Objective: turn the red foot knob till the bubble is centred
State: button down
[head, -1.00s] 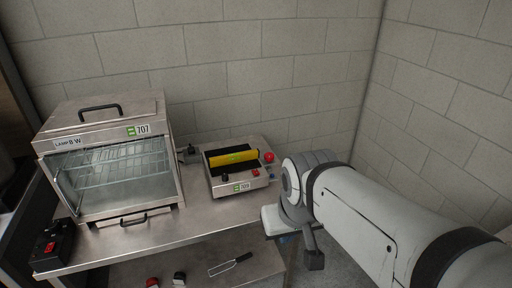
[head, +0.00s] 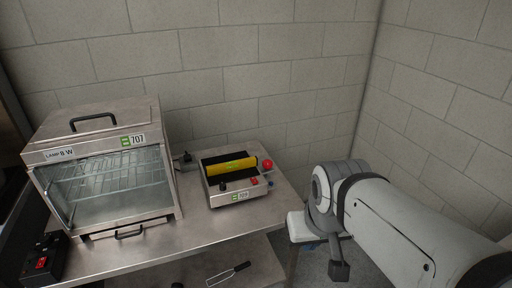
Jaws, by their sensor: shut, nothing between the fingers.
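A steel device labelled 709 (head: 241,195) stands on the steel table, near its right end. A yellow spirit level (head: 232,167) with a green vial lies across its black top; the bubble is too small to make out. A round red knob (head: 267,164) sits at the device's right side, by the end of the level. A smaller red knob (head: 254,181) and a black knob (head: 222,186) are on the front. I cannot tell which is the foot knob. My gripper (head: 339,271) points down, shut and empty, to the right of the table and clear of the device.
A glass-fronted steel cabinet labelled 707 (head: 104,139) stands left on the table (head: 180,238). A black box with a red switch (head: 41,263) is at the far left. A black-handled tool (head: 228,274) lies on the lower shelf. Block walls close off the back and right.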

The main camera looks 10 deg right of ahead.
aim_at(267, 164)
jog(key=i, duration=0.95)
